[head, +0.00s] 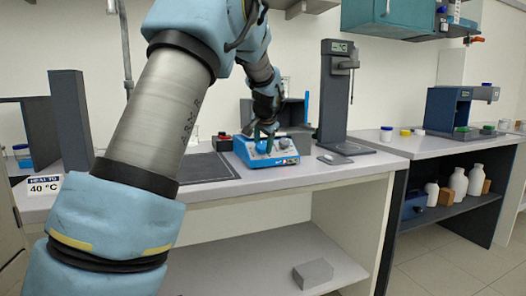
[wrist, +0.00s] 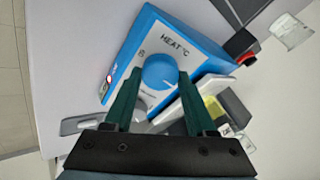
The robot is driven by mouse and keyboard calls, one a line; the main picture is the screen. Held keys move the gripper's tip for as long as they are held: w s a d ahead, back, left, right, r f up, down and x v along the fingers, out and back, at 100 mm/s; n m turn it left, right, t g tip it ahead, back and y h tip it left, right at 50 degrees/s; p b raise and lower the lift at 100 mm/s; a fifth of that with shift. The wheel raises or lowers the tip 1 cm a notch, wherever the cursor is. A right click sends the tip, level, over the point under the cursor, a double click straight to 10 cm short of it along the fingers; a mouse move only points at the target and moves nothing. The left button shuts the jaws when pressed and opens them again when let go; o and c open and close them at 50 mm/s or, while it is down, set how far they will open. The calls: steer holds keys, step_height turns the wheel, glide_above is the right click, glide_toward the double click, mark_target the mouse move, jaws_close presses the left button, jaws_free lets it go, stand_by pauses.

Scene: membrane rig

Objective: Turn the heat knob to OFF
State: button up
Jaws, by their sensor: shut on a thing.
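The blue hotplate-type unit (head: 262,152) stands on the bench in the head view, partly hidden by my arm. In the wrist view the unit (wrist: 139,38) shows a pale panel marked "HEAT °C" and a round blue heat knob (wrist: 160,72). My gripper (wrist: 160,85) has its two green fingers on either side of the knob, shut on it. In the head view my gripper (head: 262,135) reaches down onto the unit's panel. The knob's pointer and an OFF mark cannot be made out. A second, grey knob (wrist: 140,108) is partly hidden between the fingers.
A card (head: 45,185) at the bench's left reads "HEAT TO 40 °C". A dark stand (head: 335,90) rises just right of the unit. A dark box with a red button (head: 222,142) sits to its left.

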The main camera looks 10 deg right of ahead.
steer(key=shift+n+b, duration=0.35)
steer(key=shift+n, duration=0.25)
steer(key=o, duration=1.4)
steer(key=shift+c, duration=0.2)
steer(key=shift+s+r, duration=0.1)
steer(key=d+v, duration=0.1)
steer(key=v, duration=0.9)
steer(key=shift+s+a+r+b, duration=0.2)
steer(key=shift+s+a+b, duration=0.05)
steer(key=shift+a+b, duration=0.2)
steer(key=shift+s, duration=0.1)
